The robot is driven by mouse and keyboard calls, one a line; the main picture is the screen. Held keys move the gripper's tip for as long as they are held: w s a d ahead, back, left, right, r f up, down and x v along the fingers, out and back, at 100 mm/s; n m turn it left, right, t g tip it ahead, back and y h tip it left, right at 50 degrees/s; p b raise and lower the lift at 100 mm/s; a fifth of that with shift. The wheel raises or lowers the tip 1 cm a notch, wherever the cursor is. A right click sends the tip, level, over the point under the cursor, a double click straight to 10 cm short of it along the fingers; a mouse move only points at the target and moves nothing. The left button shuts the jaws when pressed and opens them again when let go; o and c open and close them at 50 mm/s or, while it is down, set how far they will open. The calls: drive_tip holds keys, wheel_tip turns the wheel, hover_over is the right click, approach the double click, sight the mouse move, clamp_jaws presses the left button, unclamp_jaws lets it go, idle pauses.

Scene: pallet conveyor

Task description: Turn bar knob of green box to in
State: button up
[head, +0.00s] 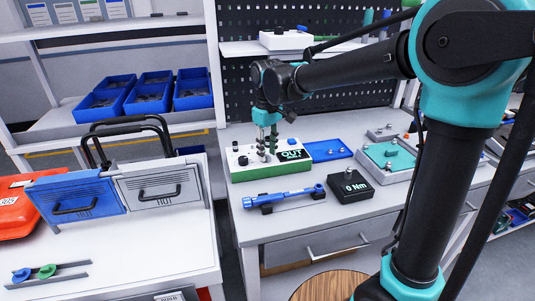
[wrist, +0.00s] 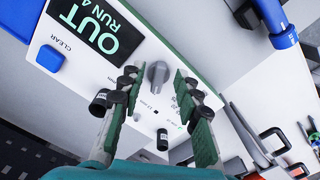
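The green box (head: 272,173) has a white top and stands on the workbench in the head view. Its dark display (head: 291,155) reads OUT; in the wrist view the display (wrist: 95,22) reads OUT RUN 4. The grey bar knob (wrist: 156,75) sits on the white top (wrist: 78,78) in the wrist view. My gripper (head: 266,154) points down over the box's top. In the wrist view my gripper (wrist: 157,82) is open, one finger on each side of the bar knob, with gaps visible. In the head view the fingers hide the knob.
Two black knobs (wrist: 100,102) (wrist: 162,138) and a blue CLEAR button (wrist: 50,57) share the box's top. A black 0 Nm box (head: 350,187) and blue tray (head: 328,150) stand to the right.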

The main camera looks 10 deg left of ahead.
sight(268, 156)
wheel_tip(268, 156, up, 11)
drive_tip(key=shift+f, duration=0.2)
drive_tip(key=shift+s, duration=0.1)
